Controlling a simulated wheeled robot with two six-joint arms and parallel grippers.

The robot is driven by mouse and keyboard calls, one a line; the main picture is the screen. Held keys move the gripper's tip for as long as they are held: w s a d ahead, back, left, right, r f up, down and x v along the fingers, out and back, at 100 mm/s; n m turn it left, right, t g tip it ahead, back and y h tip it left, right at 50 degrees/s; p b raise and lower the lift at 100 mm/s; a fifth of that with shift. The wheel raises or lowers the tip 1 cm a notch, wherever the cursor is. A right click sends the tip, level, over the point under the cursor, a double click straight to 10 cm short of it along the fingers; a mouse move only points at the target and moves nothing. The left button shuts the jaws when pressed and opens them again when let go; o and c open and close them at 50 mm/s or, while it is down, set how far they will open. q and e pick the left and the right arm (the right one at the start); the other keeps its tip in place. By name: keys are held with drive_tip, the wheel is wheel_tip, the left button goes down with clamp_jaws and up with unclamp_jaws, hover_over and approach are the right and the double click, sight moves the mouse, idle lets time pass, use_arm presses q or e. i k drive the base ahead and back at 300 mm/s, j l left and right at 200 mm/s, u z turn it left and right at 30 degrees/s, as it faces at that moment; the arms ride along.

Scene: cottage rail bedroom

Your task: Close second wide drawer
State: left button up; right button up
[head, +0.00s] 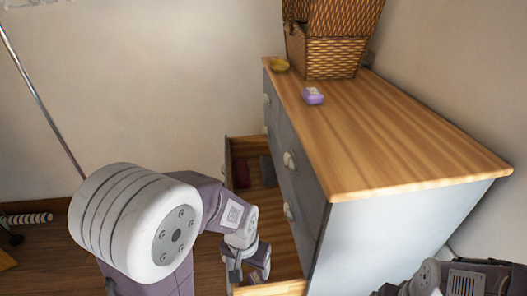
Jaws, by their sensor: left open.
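A drawer (285,287) stands pulled out from the left-facing front of a grey dresser (370,235) with a wooden top. It is low on the front, below closed drawers with round pale knobs (289,160). Its thin front panel is at the left, and its wooden inside shows. A dark red item (243,174) and a dark grey item (267,171) lie in it. My left gripper (248,274) is open, pointing down at the near part of the drawer front. I cannot tell whether it touches. Of my right arm, only links show at lower right; its fingers are out of frame.
Walls stand behind and to the right. A striped object (27,218) lies at far left. Wooden floor (45,245) shows left of the drawer.

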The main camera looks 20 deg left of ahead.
sight(285, 278)
drive_tip(key=k+j+u, duration=0.15)
drive_tip(key=j, duration=0.3)
drive_tip(key=j+u, duration=0.2)
drive_tip(key=j, duration=0.25)
drive_tip(key=k+j+u, duration=0.15)
drive_tip(key=j, duration=0.35)
drive_tip(key=i+j+z, duration=0.3)
drive_tip(key=j+z, duration=0.1)
drive_tip(key=z, duration=0.25)
drive_tip(key=i+j, duration=0.05)
